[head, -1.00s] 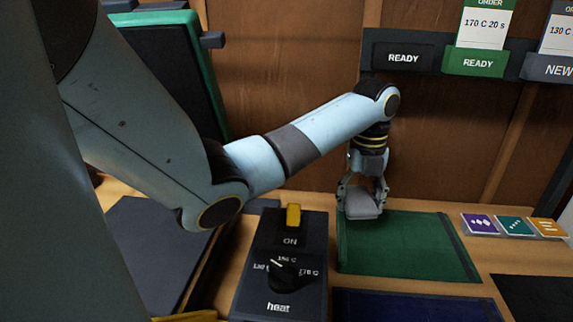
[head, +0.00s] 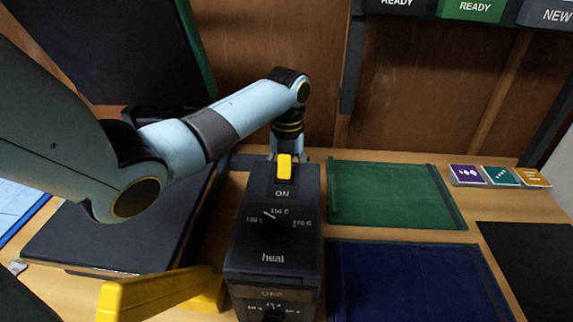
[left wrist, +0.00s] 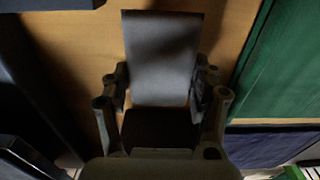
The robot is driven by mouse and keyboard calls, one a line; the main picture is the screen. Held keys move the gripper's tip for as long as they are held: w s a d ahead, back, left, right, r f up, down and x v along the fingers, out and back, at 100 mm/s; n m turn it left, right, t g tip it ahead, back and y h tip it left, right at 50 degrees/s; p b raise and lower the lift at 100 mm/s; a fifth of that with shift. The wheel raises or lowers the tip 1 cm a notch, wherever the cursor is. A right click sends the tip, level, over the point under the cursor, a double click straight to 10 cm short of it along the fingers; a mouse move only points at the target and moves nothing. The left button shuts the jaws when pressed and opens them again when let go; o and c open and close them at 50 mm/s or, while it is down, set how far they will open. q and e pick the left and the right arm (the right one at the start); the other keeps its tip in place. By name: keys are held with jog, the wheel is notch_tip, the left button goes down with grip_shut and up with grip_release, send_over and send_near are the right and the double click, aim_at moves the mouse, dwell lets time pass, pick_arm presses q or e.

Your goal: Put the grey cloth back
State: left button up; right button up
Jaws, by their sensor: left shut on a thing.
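My left gripper (left wrist: 160,100) is shut on the grey cloth (left wrist: 162,65), which shows as a grey piece between its fingers in the left wrist view. In the head view this gripper points down behind the dark heat control box (head: 250,240). Its fingertips and the cloth are mostly hidden there by the box and its yellow switch (head: 284,167). In the left wrist view bare wooden bench shows around the cloth, and the green mat (left wrist: 285,60) lies to the right. I cannot tell whether the cloth touches the bench. My right gripper is not in view.
The green mat (head: 390,192) lies bare right of the box, with a blue mat (head: 415,280) in front. Three coloured cards (head: 500,175) lie at the right. A black mat (head: 530,255) is front right. A dark raised panel (head: 110,45) stands at the left.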

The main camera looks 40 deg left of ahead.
pick_arm(q)
jog(key=shift+f, duration=0.9)
jog(key=shift+f, duration=0.15)
jog(key=o, duration=1.1)
notch_tip(320, 180, up, 12)
jog(key=shift+r+p, duration=0.2)
jog(key=shift+p, duration=0.1)
